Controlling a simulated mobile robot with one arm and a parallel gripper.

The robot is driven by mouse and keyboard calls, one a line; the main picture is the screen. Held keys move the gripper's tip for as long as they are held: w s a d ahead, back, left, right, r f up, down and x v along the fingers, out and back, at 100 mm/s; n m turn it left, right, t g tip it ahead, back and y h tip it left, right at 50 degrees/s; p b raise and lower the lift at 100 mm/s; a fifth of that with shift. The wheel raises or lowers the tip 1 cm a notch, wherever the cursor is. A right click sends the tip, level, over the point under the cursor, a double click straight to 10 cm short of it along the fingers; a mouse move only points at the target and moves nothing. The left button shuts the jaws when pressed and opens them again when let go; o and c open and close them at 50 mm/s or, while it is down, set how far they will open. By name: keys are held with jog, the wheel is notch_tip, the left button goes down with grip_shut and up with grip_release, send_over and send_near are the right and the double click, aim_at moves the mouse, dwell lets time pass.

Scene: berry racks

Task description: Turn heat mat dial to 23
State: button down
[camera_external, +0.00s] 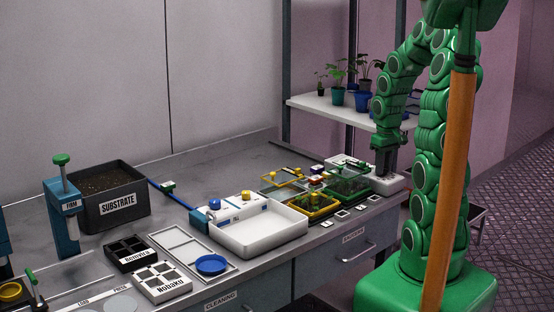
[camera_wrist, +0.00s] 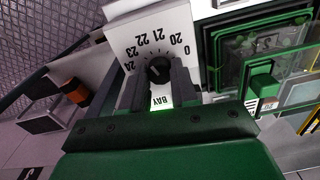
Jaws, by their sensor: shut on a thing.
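The heat mat dial (camera_wrist: 158,69) is a dark round knob on a white control box (camera_wrist: 152,33), with a scale of numbers from 0 and 20 to 24 that appears upside down in the wrist view. My gripper (camera_wrist: 159,82) is shut on the dial, one dark finger on each side. A small light mark shows on the knob, but I cannot clearly read which number it points at. In the external view my gripper (camera_external: 386,168) reaches down onto the white box (camera_external: 391,183) at the bench's right end; the fingers hide the dial there.
Green and yellow trays (camera_external: 345,187) stand just left of the box. A white basin (camera_external: 258,238) and a substrate bin (camera_external: 108,198) are further left. A shelf with potted plants (camera_external: 345,106) is behind my arm.

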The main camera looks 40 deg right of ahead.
jog(key=shift+n, duration=2.3)
jog(key=c, duration=0.9)
grip_release()
jog(key=shift+o, duration=0.2)
jog(key=shift+r, duration=0.1)
jog(key=shift+w+r, duration=0.1)
jog(key=shift+r, duration=0.5)
notch_tip(320, 180, up, 6)
jog(key=shift+r, duration=0.2)
